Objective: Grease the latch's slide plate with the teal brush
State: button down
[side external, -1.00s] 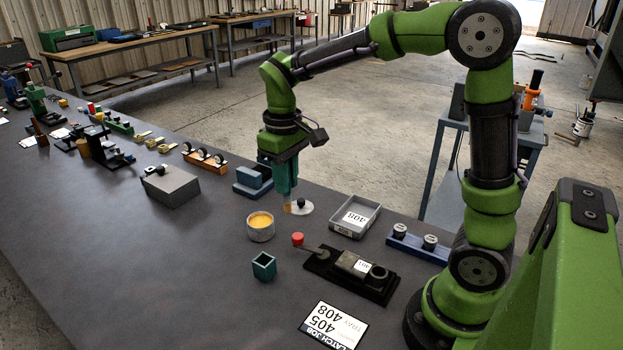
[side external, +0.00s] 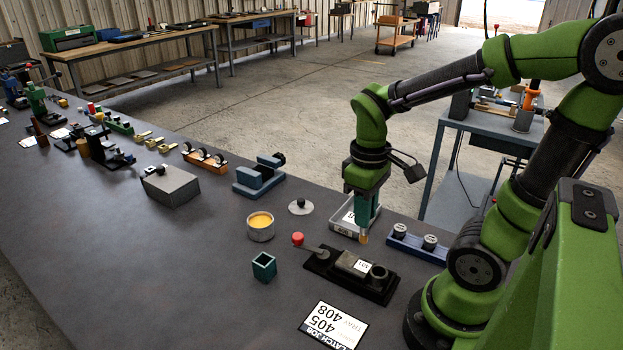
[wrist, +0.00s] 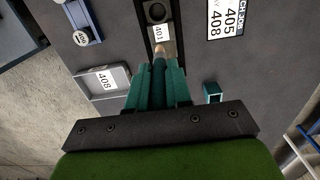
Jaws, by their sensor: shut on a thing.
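My gripper (side external: 366,212) is shut on the teal brush, which points down with its tan bristle tip (side external: 363,238) lowest. In the wrist view the brush (wrist: 159,66) sits between the teal fingers (wrist: 158,88). The latch (side external: 350,274) has a dark base, a grey block with a white label, a round socket and a red-knobbed lever. The tip is above and behind the latch's label in the side view, apart from it. I cannot single out the slide plate. The grease pot (side external: 260,232) stands open, its lid (side external: 301,207) beside it.
A grey tray (side external: 343,229) marked 408 lies behind the gripper. A blue holder (side external: 418,246) with two round pieces is right of it. A teal square cup (side external: 264,267) stands left of the latch. A card (side external: 333,325) reads 405 and 408. The bench's left front is clear.

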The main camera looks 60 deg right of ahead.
aim_at(361, 234)
jog(key=shift+f, duration=2.8)
jog(key=shift+w+f, duration=0.2)
jog(key=shift+f, duration=0.05)
jog(key=shift+w, duration=0.45)
jog(key=shift+w+r, duration=0.7)
jog(key=shift+w, duration=0.25)
jog(key=shift+s, duration=1.5)
jog(key=shift+s+a, duration=0.2)
jog(key=shift+w+a, duration=0.2)
jog(key=shift+w, duration=2.75)
jog(key=shift+s, duration=2.75)
jog(key=shift+s+r, duration=0.15)
jog(key=shift+r, duration=0.05)
jog(key=shift+f, duration=0.15)
jog(key=shift+r, duration=3.2)
